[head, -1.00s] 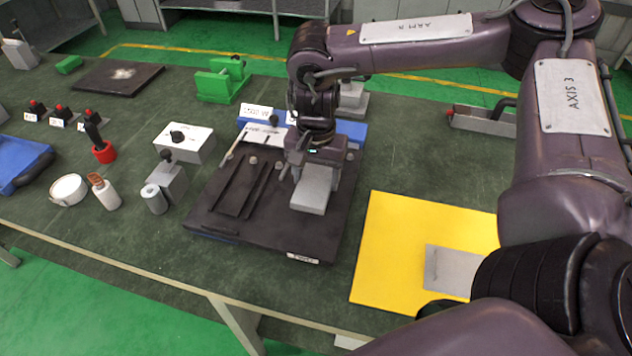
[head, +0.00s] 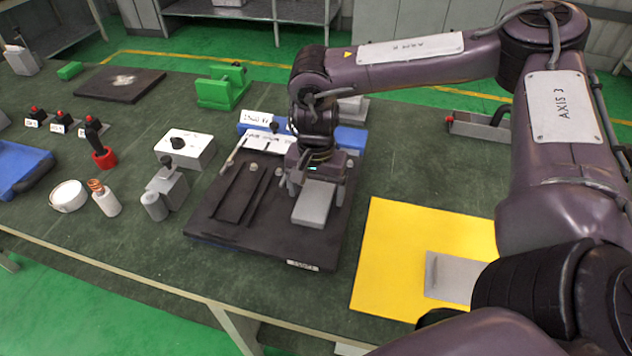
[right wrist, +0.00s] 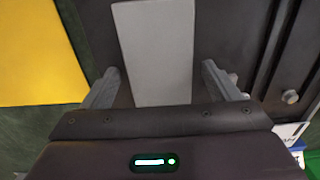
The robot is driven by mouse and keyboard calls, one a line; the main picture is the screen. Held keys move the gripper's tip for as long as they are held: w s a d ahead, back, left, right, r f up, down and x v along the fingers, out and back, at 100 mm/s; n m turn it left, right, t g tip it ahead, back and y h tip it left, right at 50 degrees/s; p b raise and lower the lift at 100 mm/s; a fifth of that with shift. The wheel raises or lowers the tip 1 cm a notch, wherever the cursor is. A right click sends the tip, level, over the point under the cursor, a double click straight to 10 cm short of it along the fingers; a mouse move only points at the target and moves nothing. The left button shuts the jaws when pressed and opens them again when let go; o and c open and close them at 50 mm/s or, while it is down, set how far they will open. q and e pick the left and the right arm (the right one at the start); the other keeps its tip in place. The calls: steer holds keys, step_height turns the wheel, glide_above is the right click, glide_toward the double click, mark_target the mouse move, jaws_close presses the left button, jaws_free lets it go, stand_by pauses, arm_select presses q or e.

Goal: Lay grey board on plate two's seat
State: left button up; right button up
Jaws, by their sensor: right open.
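A flat light grey board (head: 313,205) lies over the right part of a dark plate (head: 270,235), which has dark ribs on its left part and a small label on its front edge. My right gripper (head: 315,190) is over the board's far half, open, with a finger on either side. In the right wrist view the board (right wrist: 155,55) lies between the spread fingers (right wrist: 165,85), with gaps at both sides. Whether the board sits fully flat in a seat cannot be told. My left gripper is not in view.
A yellow mat (head: 400,250) right of the plate carries another grey piece (head: 450,277), partly behind my arm. A white box (head: 185,147), a grey block with a cylinder (head: 168,185) and a bottle (head: 104,199) stand left. A blue piece (head: 350,138) is behind the plate.

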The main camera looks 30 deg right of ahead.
mark_target(316, 195)
steer(key=shift+r, duration=0.4)
step_height(316, 195, up, 11)
steer(key=p, duration=0.1)
steer(key=shift+r, duration=0.2)
